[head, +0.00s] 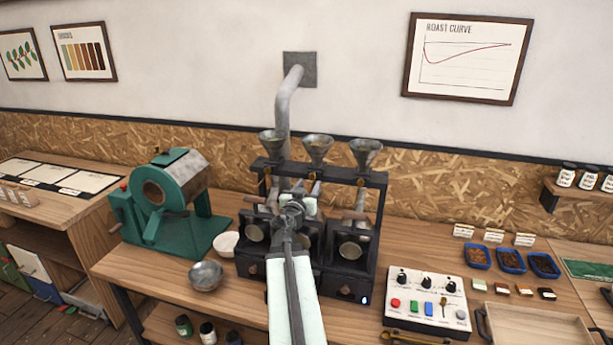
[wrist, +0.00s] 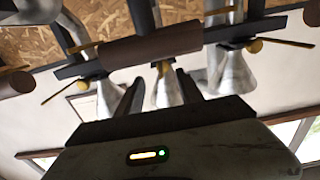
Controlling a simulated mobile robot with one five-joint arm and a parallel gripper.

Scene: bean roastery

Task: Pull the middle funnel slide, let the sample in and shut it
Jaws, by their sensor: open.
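The three-barrel sample roaster (head: 375,235) stands on the bench with three metal funnels on its top bar. The middle funnel (head: 317,147) shows above my gripper (head: 298,190). In the wrist view the middle funnel (wrist: 168,92) lies between my two fingers, with a small brass knob (wrist: 165,68) at its neck. A brown cylindrical handle (wrist: 150,44) lies across the view just beyond the open fingertips. I cannot tell whether they touch it. My arm hides the middle barrel's front in the head view. Whether the slide is in or out cannot be told.
The left funnel (head: 271,142) and right funnel (head: 366,153) stand close on either side. A green drum roaster (head: 180,195) and a metal bowl (head: 206,275) are to the left. A control box (head: 427,301) and blue sample trays (head: 510,261) are to the right.

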